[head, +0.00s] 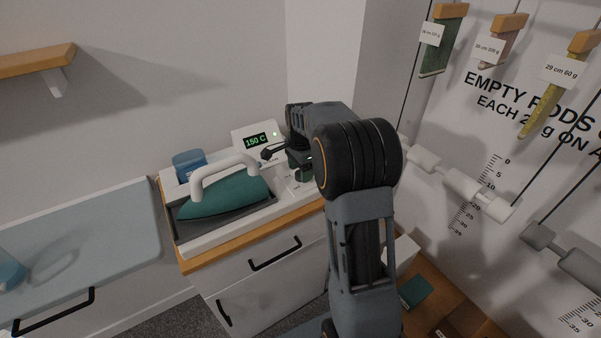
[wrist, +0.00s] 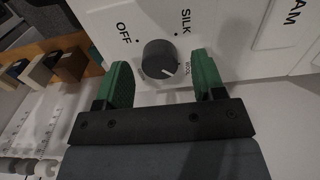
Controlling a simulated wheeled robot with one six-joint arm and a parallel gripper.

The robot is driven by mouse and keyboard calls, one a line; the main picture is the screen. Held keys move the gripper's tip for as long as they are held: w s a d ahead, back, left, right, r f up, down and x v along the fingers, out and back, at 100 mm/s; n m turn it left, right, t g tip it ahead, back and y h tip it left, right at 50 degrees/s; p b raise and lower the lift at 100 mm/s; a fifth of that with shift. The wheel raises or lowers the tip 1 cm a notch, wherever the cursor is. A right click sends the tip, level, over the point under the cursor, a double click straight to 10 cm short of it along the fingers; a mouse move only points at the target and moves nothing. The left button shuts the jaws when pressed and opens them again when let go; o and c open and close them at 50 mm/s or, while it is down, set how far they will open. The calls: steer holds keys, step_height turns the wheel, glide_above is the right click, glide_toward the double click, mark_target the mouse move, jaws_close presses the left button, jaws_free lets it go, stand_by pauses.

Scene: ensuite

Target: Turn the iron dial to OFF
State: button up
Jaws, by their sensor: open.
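The iron dial (wrist: 160,58) is a dark round knob on a white panel in the wrist view. Its white mark points to the lower right, near the WOOL label (wrist: 188,69). The OFF label (wrist: 124,33) is left of the dial and SILK (wrist: 186,20) is above right. My gripper (wrist: 161,68) is open, one green finger on each side of the dial, with visible gaps to it. In the head view my arm hides the dial. The teal iron (head: 228,196) with a white handle rests on its station (head: 230,232), left of my gripper.
A display (head: 256,141) reads 150 C behind the iron. A blue container (head: 188,163) stands at the station's back left. An ironing surface (head: 75,235) lies to the left. The right wall carries rods and hanging tagged strips (head: 444,40).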

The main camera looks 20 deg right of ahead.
steer(key=shift+f, duration=0.6)
steer(key=c, duration=0.9)
